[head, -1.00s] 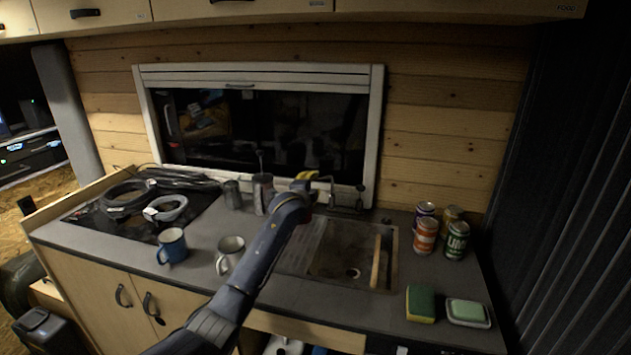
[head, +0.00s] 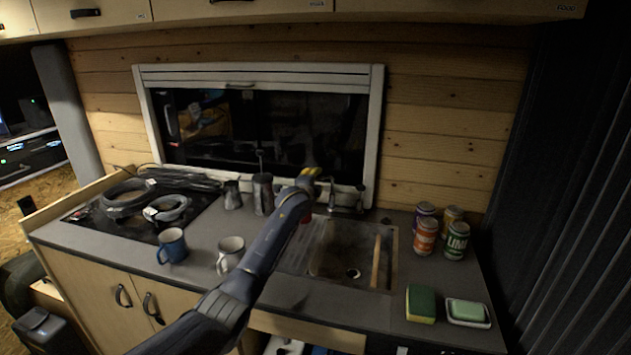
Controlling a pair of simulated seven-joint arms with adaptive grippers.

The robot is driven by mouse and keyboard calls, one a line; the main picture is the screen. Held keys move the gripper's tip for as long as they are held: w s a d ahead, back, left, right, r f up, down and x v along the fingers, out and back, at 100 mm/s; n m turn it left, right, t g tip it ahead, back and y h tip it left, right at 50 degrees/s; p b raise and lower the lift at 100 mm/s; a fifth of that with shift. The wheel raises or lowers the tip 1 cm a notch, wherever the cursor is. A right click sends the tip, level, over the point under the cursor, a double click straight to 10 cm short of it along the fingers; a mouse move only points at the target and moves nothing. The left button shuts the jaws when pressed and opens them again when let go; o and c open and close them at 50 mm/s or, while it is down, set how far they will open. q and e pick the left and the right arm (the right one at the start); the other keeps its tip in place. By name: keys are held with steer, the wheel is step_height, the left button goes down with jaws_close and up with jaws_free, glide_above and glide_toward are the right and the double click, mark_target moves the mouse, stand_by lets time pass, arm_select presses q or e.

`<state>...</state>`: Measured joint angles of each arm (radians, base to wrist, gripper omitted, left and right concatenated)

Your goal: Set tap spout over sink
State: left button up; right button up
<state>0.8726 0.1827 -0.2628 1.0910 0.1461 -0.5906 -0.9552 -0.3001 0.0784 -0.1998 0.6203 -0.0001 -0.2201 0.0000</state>
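The sink (head: 330,264) is set in the worktop right of centre, with its drain showing and a wooden strip (head: 376,262) along its right side. The tap (head: 333,197) stands behind the sink, below the window; a slim upright part shows, but its spout direction is hard to make out. My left gripper (head: 311,175) is at the back of the counter, just left of the tap in the picture. Its fingers are mostly hidden by my own wrist, so I cannot tell whether it touches the tap. My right gripper is not in view.
Metal jugs (head: 262,194) stand left of my arm. A blue mug (head: 172,246) and a white mug (head: 230,255) stand in front. Several cans (head: 426,237), a sponge (head: 421,304) and a soap dish (head: 468,313) are right of the sink. Cables lie on the hob.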

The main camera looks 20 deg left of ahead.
arm_select(q)
jaws_close()
steer(key=shift+s+a, duration=0.1)
steer(key=shift+a, duration=0.05)
stand_by(0.4)
